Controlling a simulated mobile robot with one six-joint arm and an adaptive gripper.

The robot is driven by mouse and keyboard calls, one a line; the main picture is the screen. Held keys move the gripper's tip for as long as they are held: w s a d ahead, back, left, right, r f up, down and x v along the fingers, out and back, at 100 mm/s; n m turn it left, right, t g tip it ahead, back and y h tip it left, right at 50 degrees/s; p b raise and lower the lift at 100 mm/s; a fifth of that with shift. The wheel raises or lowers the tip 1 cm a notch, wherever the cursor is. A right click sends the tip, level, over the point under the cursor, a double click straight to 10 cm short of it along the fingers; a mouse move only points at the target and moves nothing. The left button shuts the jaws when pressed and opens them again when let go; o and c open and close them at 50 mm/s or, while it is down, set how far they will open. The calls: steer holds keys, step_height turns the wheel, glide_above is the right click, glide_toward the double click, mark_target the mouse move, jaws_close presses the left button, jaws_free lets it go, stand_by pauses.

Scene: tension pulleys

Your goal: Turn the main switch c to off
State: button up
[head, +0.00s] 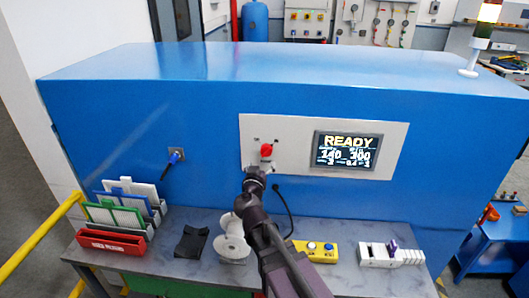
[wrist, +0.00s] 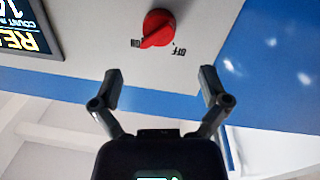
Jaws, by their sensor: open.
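The main switch is a red rotary knob (head: 266,150) on the pale panel of the blue machine. In the wrist view, which is upside down, the red knob (wrist: 158,28) sits near the top, its grip slanting toward the lower left. A small label lies on each side below it; the right one seems to read OFF, and the left one is too small to read surely. The grip points toward the left label. My gripper (wrist: 160,75) is open and empty, its fingers spread apart below the knob in that view. In the head view my gripper (head: 256,172) is just below the knob, apparently not touching.
A display (head: 347,150) reading READY is right of the knob. Below, the grey bench (head: 200,265) holds a white spool (head: 232,240), a yellow button box (head: 315,251), a white device (head: 390,255) and racks of cards (head: 122,210). A black cable (head: 286,205) hangs near my arm.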

mark_target(265, 152)
steer(key=w, duration=0.7)
steer(key=shift+w+d, duration=0.4)
